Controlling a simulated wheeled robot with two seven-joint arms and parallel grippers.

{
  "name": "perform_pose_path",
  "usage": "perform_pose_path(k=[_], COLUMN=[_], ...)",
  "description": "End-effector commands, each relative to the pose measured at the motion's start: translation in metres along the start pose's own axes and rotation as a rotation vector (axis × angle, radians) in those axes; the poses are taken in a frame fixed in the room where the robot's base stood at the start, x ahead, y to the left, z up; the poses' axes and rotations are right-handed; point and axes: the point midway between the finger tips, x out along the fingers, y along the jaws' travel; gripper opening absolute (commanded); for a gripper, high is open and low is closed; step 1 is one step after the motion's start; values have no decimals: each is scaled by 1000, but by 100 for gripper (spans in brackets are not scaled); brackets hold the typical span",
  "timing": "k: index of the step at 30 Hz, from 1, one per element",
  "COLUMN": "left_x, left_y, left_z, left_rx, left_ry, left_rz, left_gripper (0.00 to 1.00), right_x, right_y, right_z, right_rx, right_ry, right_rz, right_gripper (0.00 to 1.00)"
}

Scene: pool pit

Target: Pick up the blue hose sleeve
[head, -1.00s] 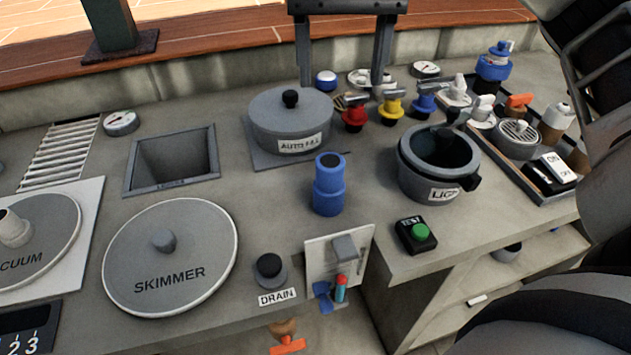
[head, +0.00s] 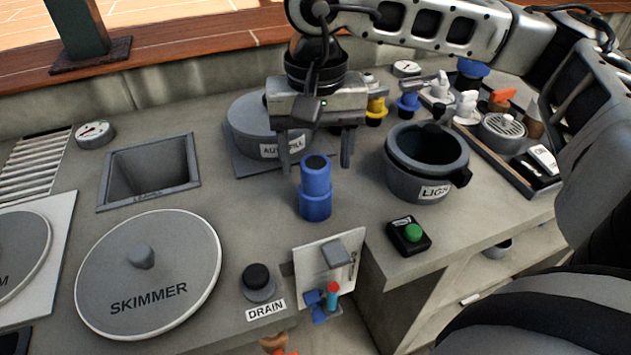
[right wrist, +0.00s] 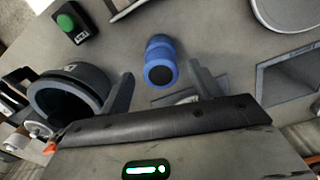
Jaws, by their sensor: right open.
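The blue hose sleeve (head: 315,190) stands upright on the grey counter, a stepped blue cylinder with a dark open top. My right gripper (head: 315,160) is open above and just behind the sleeve in the head view, with its fingers pointing down. In the right wrist view the sleeve (right wrist: 160,62) shows between the two spread fingers (right wrist: 160,90), a little beyond their tips. It appears untouched. My left gripper is not in view.
The grey autofill lid (head: 250,125) is behind the sleeve, partly hidden by my gripper. The grey light pot (head: 400,175) and a green-button test box (head: 409,236) stand to the right. The skimmer lid (head: 150,285), drain knob (head: 257,277) and square opening (head: 150,172) lie left.

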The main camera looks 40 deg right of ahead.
Motion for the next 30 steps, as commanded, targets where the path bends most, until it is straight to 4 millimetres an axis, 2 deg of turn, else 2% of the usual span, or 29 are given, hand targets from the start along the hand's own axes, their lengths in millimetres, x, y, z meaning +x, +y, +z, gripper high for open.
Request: perform_pose_path(k=[7, 15, 16, 21, 30], left_x=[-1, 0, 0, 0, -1], left_y=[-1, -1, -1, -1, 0], left_z=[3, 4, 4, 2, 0], left_rx=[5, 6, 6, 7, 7], left_ry=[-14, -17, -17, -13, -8], left_rz=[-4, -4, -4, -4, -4], left_gripper=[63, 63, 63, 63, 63], right_x=[35, 40, 39, 39, 40], right_y=[0, 0, 0, 0, 0], right_z=[0, 0, 0, 0, 0], right_rx=[0, 0, 0, 0, 0], right_ry=[-3, 0, 0, -1, -3], right_rz=[3, 0, 0, 1, 2], right_gripper=[63, 63, 60, 15, 15])
